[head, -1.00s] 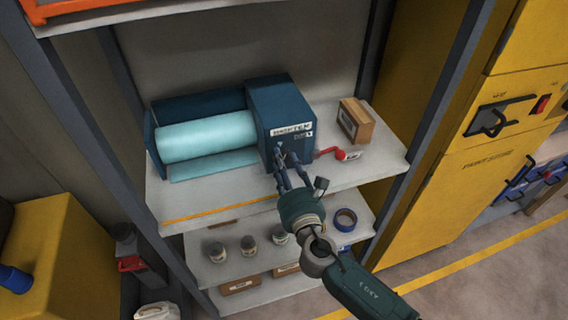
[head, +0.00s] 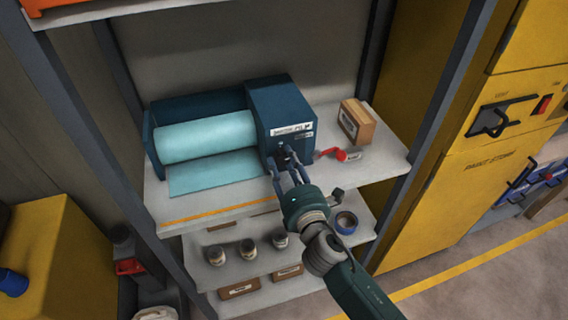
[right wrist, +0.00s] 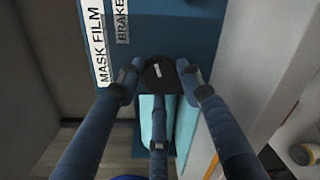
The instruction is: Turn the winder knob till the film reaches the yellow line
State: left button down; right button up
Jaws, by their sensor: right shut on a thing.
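The winder (head: 290,107) is a dark blue box on the shelf, with a pale blue film roll (head: 205,137) at its left. A flat sheet of film (head: 210,177) lies in front of the roll, its front edge short of the yellow line (head: 200,214) near the shelf's front edge. My right gripper (head: 287,162) is shut on the black winder knob (right wrist: 158,73) on the box's front face. In the right wrist view its fingers close around the knob, which bears a pale mark. My left gripper is not in view.
A red-handled item (head: 342,154) lies on the shelf right of the winder, in front of a cardboard box (head: 356,122). Jars (head: 248,250) and a blue tape roll (head: 346,222) stand on the shelf below. Dark rack posts flank the shelf.

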jog(key=m, duration=0.5)
jog(key=shift+w+d+r, duration=0.2)
jog(key=shift+d+r, duration=0.05)
jog(key=shift+r, duration=0.15)
jog(key=m, duration=0.4)
jog(key=shift+f+m+y, duration=0.15)
jog(key=shift+m+y, duration=0.15)
jog(key=shift+y, duration=0.1)
jog(key=m, duration=0.5)
jog(key=shift+s+f+m+y, duration=0.1)
jog(key=shift+f+m+y, duration=0.2)
jog(key=shift+f+m, duration=0.15)
jog(key=shift+m, duration=0.85)
jog(key=shift+f, duration=0.2)
jog(key=o, duration=1.1)
jog(key=shift+d, duration=0.1)
jog(key=shift+o, duration=0.2)
jog(key=v, duration=1.2)
